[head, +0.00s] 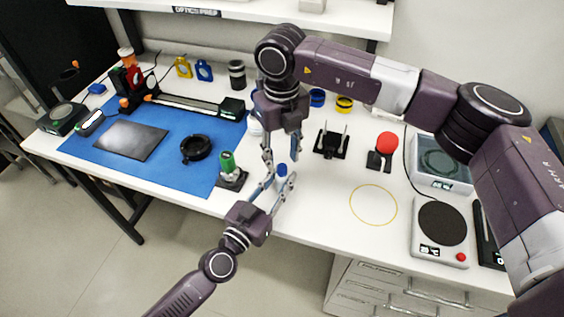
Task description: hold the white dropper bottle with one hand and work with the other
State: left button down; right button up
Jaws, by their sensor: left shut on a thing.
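The white dropper bottle (281,181) has a blue top and stands upright near the front edge of the bench, in the middle of the head view. My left gripper (275,187) reaches in from the lower left and is shut on the bottle, one finger on each side. My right gripper (281,157) hangs from above, pointing down just over the bottle's blue top. Its fingers look apart, with nothing seen between them. Whether it touches the top cannot be told.
A green-topped holder (228,163) stands close left, beside a black ring (196,149) on the blue mat (185,178). Right are a black fixture (331,143), a red-topped button (386,145) and a hotplate-like device (441,226). The yellow circle (373,205) is empty.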

notch_tip(320, 180, up, 9)
jog(key=shift+f, duration=0.15)
pick_arm(q)
jog(key=c, duration=1.5)
grip_release()
jog(key=shift+c, duration=0.2)
jog(key=shift+s+a, duration=0.1)
jog(key=v, duration=1.1)
jog(key=shift+s+a, duration=0.2)
jog(key=shift+s, duration=0.15)
